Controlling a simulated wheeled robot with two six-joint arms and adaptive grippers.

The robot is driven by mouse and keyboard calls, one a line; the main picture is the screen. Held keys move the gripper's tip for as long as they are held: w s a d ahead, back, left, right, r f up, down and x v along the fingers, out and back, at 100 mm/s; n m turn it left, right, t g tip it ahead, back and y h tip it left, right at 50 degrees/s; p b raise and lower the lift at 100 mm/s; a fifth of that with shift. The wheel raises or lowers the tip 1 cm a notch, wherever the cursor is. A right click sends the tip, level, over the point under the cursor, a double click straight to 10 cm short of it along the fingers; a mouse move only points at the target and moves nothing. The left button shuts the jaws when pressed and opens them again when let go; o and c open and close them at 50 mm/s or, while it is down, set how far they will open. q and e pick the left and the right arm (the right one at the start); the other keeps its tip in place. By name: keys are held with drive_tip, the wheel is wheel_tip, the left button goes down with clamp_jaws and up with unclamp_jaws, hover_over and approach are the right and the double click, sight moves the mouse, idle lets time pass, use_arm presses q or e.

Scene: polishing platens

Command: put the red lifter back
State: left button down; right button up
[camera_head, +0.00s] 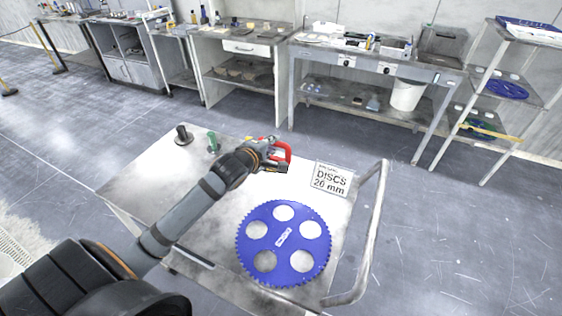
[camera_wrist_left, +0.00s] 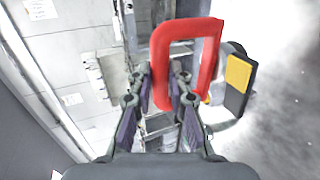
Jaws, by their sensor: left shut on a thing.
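The red lifter (camera_head: 284,149) shows as a red loop handle at the end of my left arm in the head view. My left gripper (camera_head: 271,160) is shut on it, above the far part of the cart top. In the left wrist view the red lifter (camera_wrist_left: 212,62) stands up large between the fingers of the left gripper (camera_wrist_left: 167,98). A black and yellow part (camera_wrist_left: 238,75) is beside the handle there. The lifter's lower part is hidden by the gripper. My right gripper is in neither view.
The cart top (camera_head: 140,185) holds a blue toothed disc with round holes (camera_head: 261,220), a "DISCS 20 mm" sign (camera_head: 331,180), a dark peg (camera_head: 183,135) and a green object (camera_head: 212,142). A raised push handle (camera_head: 370,235) bounds its right side. Workbenches (camera_head: 320,88) stand behind.

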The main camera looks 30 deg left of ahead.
sight(273, 162)
use_arm(q)
drive_tip(key=w+f, duration=0.6)
drive_tip(key=f, duration=0.3)
drive_tip(key=shift+a, duration=0.2)
drive_tip(key=c, duration=1.7)
unclamp_jaws()
drive_tip(key=shift+f, duration=0.2)
drive_tip(key=o, duration=0.4)
drive_tip(key=p+v, duration=0.1)
drive_tip(key=v, duration=1.1)
drive_tip(key=shift+s, duration=0.1)
